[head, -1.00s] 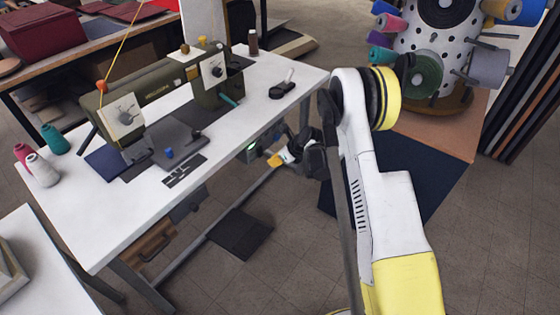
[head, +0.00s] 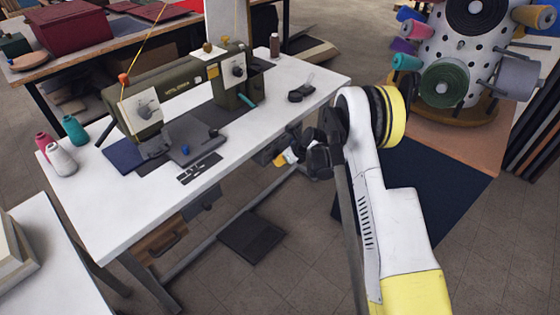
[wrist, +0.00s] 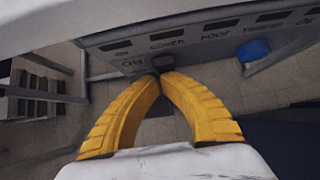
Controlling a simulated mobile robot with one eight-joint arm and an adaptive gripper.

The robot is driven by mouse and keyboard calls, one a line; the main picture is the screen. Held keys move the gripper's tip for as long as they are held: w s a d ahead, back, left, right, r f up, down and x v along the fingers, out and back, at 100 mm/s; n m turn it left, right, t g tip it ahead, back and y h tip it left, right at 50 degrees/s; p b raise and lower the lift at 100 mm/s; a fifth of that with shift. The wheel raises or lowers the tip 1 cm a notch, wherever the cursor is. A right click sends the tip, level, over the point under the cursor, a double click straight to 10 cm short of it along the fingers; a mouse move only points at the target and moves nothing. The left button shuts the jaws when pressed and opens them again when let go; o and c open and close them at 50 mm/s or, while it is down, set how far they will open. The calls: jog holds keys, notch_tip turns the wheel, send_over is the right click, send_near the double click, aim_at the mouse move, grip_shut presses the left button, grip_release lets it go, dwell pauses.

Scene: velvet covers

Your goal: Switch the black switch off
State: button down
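My gripper (head: 284,158) is under the right front edge of the white sewing table, beside a dark control box (head: 265,153). In the wrist view, its two yellow fingers (wrist: 161,74) curve together and their tips appear to meet. A small dark block (wrist: 164,62), which looks like the black switch, shows right at the tips on the grey control panel (wrist: 210,40). It sits near a printed "ON" label. I cannot tell whether the tips touch it or which way it is set. In the head view, the switch cannot be made out.
A blue knob (wrist: 254,50) is on the panel to the right. The white table (head: 110,220) carries a green sewing machine (head: 180,88) and thread spools. A dark pedal (head: 252,235) lies on the floor below. A spool rack (head: 470,50) stands at the right.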

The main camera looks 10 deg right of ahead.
jog(key=shift+r, duration=0.15)
jog(key=shift+r+p, duration=0.3)
jog(key=shift+r, duration=0.4)
